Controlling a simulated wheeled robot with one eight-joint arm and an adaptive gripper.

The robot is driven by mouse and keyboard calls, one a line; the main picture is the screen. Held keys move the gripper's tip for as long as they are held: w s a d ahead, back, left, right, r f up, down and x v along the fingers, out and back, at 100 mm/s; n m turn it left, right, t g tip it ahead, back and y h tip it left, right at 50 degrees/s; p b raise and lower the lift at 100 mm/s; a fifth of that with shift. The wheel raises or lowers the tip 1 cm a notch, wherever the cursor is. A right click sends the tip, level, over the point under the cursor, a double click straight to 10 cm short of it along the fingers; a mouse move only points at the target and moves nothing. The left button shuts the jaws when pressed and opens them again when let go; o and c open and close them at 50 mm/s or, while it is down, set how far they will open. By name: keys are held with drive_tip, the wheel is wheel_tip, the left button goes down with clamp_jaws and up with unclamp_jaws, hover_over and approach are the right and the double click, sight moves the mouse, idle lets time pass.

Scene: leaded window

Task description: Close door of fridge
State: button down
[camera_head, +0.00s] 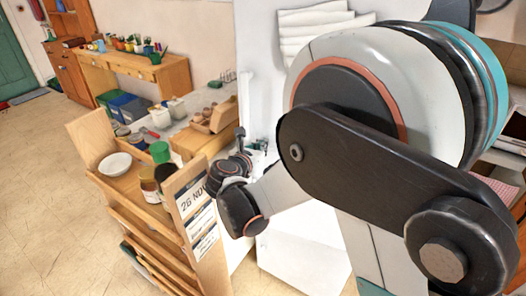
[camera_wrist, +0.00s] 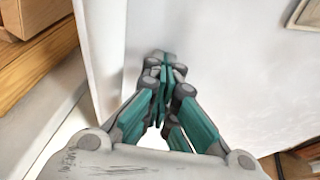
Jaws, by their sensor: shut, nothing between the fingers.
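The white fridge (camera_head: 268,60) stands behind my arm in the head view, and my arm hides much of it. In the wrist view a broad white panel (camera_wrist: 240,70), which looks like part of the fridge, fills the middle and right. Its upright edge (camera_wrist: 108,40) is on the left. How far the door stands open, and its handle, I cannot make out. My gripper (camera_wrist: 165,62) is shut and empty, with its teal fingers pointing at the panel near that edge. Whether the tips touch it I cannot tell. In the head view my gripper (camera_head: 260,146) is small and partly hidden by my wrist.
A wooden shelf unit (camera_head: 127,186) with a white bowl (camera_head: 115,164), jars and labels stands close to the left of my wrist. Behind it are a box of eggs (camera_head: 212,118) and a wooden desk (camera_head: 172,75). The tiled floor (camera_head: 40,190) at the left is clear.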

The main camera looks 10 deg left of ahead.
drive_tip(key=w+d+m+h, duration=0.1)
drive_tip(key=w, duration=0.7)
drive_tip(key=shift+d+r, duration=0.15)
